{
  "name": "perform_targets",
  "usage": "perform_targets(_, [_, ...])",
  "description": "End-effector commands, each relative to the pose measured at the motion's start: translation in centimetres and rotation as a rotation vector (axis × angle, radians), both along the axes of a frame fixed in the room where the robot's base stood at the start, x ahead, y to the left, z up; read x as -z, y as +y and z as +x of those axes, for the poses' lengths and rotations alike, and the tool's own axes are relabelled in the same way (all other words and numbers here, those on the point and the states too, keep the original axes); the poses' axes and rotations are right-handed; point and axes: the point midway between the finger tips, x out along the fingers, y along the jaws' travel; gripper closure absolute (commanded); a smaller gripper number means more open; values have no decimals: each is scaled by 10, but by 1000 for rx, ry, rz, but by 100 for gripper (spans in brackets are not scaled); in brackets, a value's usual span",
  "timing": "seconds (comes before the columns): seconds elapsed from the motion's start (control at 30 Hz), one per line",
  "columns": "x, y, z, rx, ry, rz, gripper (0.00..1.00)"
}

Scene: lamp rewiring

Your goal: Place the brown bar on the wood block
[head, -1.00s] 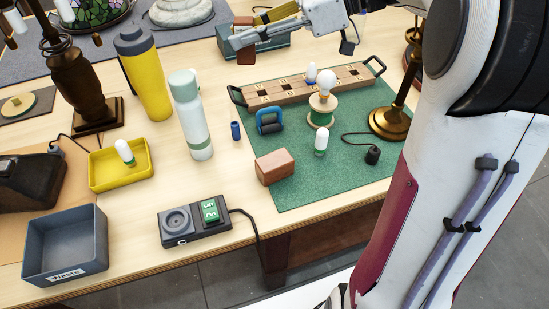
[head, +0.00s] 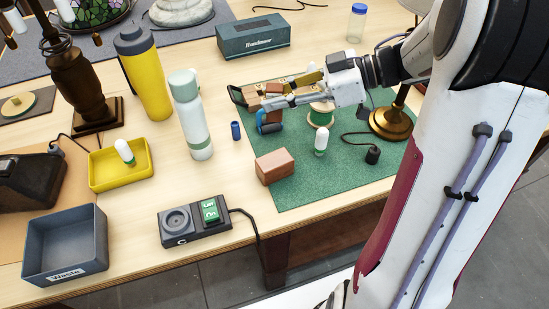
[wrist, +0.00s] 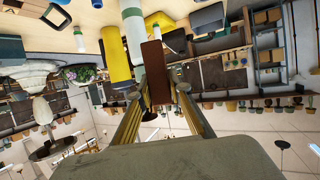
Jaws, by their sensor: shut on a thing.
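My gripper (head: 272,97) is shut on the brown bar (head: 274,91), whose end shows past the fingers in the head view. In the wrist view the brown bar (wrist: 155,72) stands out between the two fingers. The wood block (head: 275,167), a reddish-brown block, rests at the left edge of the green mat (head: 315,185). In the head view my gripper and the bar appear above and behind the block, apart from it. The bar's height over the table is hard to tell.
A small white bulb (head: 321,139) stands right of the block. A blue cylinder (head: 236,130) and a white-green bottle (head: 190,115) stand left. A black device (head: 195,222) lies in front.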

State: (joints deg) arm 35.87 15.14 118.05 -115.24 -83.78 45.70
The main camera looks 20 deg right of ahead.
Motion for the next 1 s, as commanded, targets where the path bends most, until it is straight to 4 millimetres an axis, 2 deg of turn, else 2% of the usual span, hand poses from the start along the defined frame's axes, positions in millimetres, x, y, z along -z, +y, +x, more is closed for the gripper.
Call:
perform_targets(0.1, [23,0,0,0,3,2,100])
perform_targets(0.23, [37,0,0,0,0,2,100])
perform_targets(0.4, [45,0,0,1,-2,0,100])
perform_targets(0.77, [46,0,0,1,-2,0,100])
perform_targets(1.0, [65,0,0,1,3,3,100])
